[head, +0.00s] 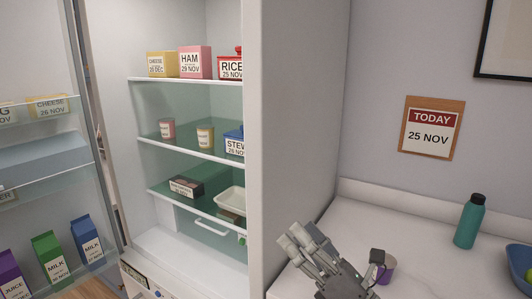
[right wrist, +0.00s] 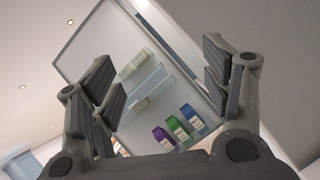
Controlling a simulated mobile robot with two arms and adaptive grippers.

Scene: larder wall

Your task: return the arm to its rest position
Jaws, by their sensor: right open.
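My right gripper (head: 306,246) is at the bottom of the head view, in front of the fridge's right side wall and the white counter (head: 410,240). Its fingers point up and to the left. In the right wrist view my right gripper (right wrist: 165,85) has its two fingers wide apart with nothing between them. Beyond the fingers, that view shows the open fridge door (right wrist: 105,45) with several cartons in its rack. My left gripper is not in either view.
The fridge stands open, with labelled food on its shelves (head: 190,149). Its door (head: 35,80) is at the left, with milk cartons (head: 87,240). On the counter are a teal bottle (head: 469,222), a purple cup (head: 386,270) and a blue bowl (head: 518,262). A date sign (head: 431,127) hangs above.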

